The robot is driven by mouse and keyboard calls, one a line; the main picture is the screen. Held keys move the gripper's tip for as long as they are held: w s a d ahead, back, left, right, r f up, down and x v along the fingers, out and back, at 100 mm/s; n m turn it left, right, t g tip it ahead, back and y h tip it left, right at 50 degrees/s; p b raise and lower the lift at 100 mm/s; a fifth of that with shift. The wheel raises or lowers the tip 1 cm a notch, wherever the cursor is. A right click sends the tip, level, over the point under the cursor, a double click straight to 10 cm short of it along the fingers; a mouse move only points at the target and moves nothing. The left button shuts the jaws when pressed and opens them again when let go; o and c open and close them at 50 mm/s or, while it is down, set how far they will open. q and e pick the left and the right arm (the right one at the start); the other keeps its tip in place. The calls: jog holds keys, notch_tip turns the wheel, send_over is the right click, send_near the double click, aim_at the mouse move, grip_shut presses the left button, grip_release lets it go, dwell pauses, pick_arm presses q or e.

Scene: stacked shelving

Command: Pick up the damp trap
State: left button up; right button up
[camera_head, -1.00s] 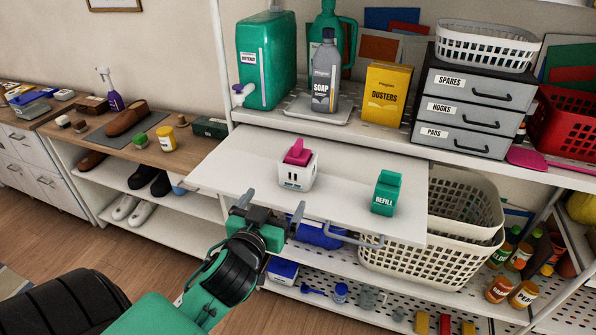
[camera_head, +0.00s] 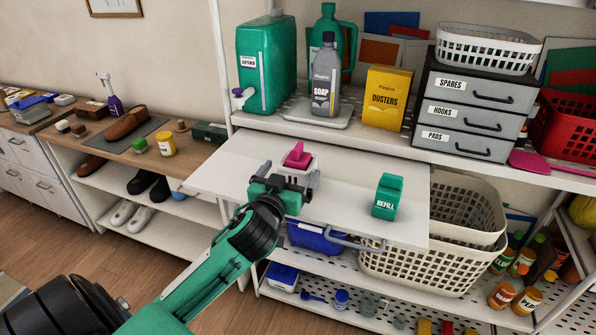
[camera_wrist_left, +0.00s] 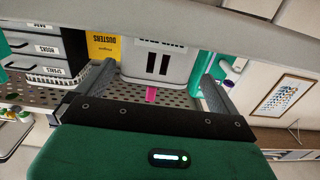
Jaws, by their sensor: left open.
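The damp trap is a small white tub with dark slots and a pink top (camera_head: 298,156), standing on the white pull-out shelf (camera_head: 345,185). My left gripper (camera_head: 292,176) is open at the tub's near side and hides much of its front. In the left wrist view, which is upside down, the tub (camera_wrist_left: 158,65) lies between the two spread fingers (camera_wrist_left: 157,78), with its pink top pointing down in the picture. I cannot tell whether the fingers touch it. My right gripper is not in view.
A green refill box (camera_head: 387,196) stands to the right on the same shelf. Above and behind are a green jug (camera_head: 266,65), a grey soap bottle (camera_head: 325,85), a yellow dusters box (camera_head: 385,98) and grey drawers (camera_head: 465,115). A cream basket (camera_head: 420,265) sits below.

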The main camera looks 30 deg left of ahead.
aim_at(294, 167)
pick_arm(q)
jog(key=w+p, duration=0.1)
jog(key=w, duration=0.2)
jog(key=shift+w+a+r+p, duration=0.2)
jog(key=shift+w+r+p, duration=0.2)
jog(key=shift+w+a+f, duration=0.1)
jog(key=shift+w, duration=0.35)
jog(key=c, duration=1)
jog(key=shift+c, duration=0.5)
